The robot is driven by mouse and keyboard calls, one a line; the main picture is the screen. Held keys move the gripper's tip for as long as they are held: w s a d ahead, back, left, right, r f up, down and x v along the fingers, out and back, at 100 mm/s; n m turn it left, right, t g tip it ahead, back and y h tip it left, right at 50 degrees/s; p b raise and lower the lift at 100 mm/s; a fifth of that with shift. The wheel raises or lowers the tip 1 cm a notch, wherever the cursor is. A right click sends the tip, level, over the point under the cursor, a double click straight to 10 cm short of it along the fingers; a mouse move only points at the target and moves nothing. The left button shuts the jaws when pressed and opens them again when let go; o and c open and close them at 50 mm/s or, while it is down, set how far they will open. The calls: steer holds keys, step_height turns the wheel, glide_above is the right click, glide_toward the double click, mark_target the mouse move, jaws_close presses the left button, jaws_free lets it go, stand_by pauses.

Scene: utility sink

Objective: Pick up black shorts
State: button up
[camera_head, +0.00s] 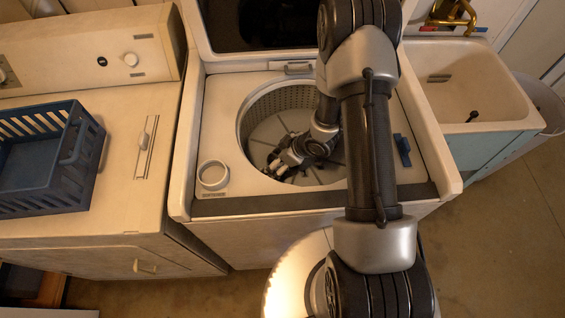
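I cannot make out the black shorts in this view. My gripper (277,167) reaches down into the open drum of the top-loading washer (210,140). Its fingers are near the lower left of the drum floor and look small and dark. I cannot tell whether they are open or shut, or whether anything is between them. My arm crosses in front of the washer and hides the right part of the drum.
The washer lid (255,25) stands raised at the back. A blue basket (62,185) sits on the white machine (150,195) at left. A white round cup (213,175) and a blue item (402,150) lie on the washer's top. A utility sink (490,85) stands at right.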

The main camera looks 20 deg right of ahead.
steer(key=shift+w+a+f, duration=0.15)
steer(key=shift+f, duration=0.15)
steer(key=shift+r, duration=0.1)
steer(key=shift+c, duration=0.6)
steer(key=c, duration=0.9)
